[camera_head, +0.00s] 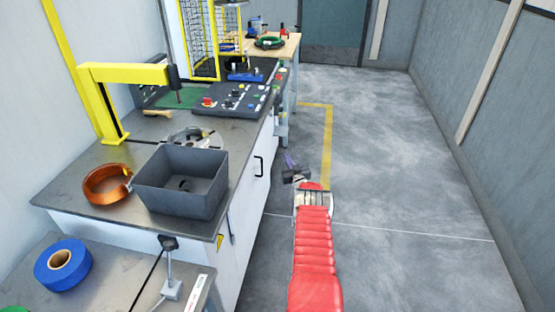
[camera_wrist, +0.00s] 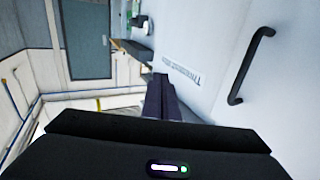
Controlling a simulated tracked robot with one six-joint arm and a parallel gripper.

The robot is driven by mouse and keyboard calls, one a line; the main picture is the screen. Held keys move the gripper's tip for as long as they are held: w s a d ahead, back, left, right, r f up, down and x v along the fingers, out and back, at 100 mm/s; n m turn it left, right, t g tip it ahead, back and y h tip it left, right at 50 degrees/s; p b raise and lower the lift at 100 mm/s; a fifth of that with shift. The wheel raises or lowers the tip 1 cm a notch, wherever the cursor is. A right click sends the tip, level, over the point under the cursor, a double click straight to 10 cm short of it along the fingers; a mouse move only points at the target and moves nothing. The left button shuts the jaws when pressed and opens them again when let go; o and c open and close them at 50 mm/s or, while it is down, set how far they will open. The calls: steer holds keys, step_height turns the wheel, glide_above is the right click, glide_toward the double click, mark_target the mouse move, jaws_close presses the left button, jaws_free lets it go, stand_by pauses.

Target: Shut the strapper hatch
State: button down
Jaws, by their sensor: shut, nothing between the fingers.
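The strapper bench has a white front with a black bar handle (camera_head: 258,166). The white hatch panel (camera_wrist: 215,45) fills the right of the wrist view, with its black handle (camera_wrist: 250,65) and some small lettering. I cannot tell whether the panel is flush or ajar. My gripper (camera_head: 290,160) is to the right of the handle, over the floor, apart from it. In the wrist view its dark fingers (camera_wrist: 160,97) are together and empty, to the left of the handle.
On the bench stand a grey bin (camera_head: 181,183), a copper coil (camera_head: 107,185), a yellow strapper arm (camera_head: 125,72) and a control panel (camera_head: 240,98). A blue tape roll (camera_head: 63,266) lies on the nearer table. The floor (camera_head: 400,150) to the right is clear.

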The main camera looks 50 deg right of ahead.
steer(key=shift+s+d, duration=0.7)
steer(key=shift+s, duration=0.3)
